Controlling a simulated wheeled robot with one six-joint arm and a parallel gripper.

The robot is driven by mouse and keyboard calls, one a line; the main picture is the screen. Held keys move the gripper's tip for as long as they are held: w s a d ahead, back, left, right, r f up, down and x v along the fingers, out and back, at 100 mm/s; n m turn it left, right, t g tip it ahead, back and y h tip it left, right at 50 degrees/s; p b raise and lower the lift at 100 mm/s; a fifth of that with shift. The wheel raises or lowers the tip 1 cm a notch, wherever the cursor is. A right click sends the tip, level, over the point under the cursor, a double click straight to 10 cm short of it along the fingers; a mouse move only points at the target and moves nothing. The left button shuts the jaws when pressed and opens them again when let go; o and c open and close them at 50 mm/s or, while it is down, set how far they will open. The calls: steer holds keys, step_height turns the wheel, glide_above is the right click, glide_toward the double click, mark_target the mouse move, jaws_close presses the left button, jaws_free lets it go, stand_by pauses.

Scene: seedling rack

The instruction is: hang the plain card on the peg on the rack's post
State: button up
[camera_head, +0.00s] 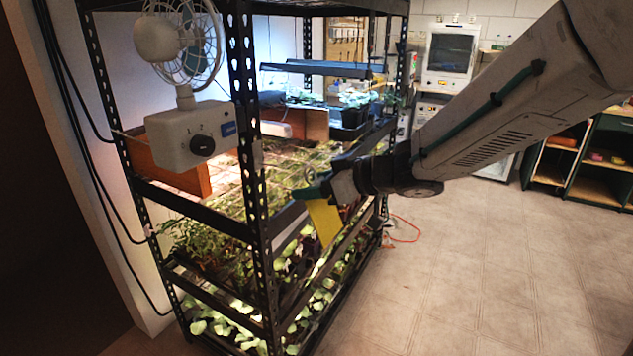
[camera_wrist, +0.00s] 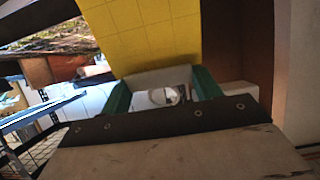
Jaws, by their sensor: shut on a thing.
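My gripper (camera_head: 316,191) is shut on a yellow card (camera_head: 325,222), which hangs below the fingers, tilted, in front of the rack's right side. In the wrist view the card (camera_wrist: 150,35) shows thin grid lines, so it does not look plain there. The green fingers of my gripper (camera_wrist: 162,88) stand either side of a pale strip at the card's edge. The rack's near black perforated post (camera_head: 245,110) is left of my gripper, with a gap between it and the card. I cannot make out a peg on it.
A white fan (camera_head: 183,140) is mounted by the near post. Seedlings (camera_head: 210,245) fill the rack's shelves, and a black lamp (camera_head: 322,68) hangs inside. The floor (camera_head: 480,270) to the right is clear, apart from an orange cord (camera_head: 405,232) by the rack's foot.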

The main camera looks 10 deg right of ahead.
steer(key=shift+s+d+r, duration=0.1)
steer(key=shift+s+r, duration=0.2)
steer(key=shift+r, duration=0.2)
steer(key=shift+w+a+r+x, duration=0.1)
steer(key=shift+r+x, duration=0.2)
steer(key=shift+x, duration=1.25)
steer(key=shift+w+a+r+x, duration=0.1)
steer(key=shift+r+x, duration=0.2)
steer(key=shift+x, duration=1.25)
steer(key=shift+a+r+x, duration=0.15)
steer(key=shift+r+x, duration=0.2)
steer(key=shift+x, duration=1.25)
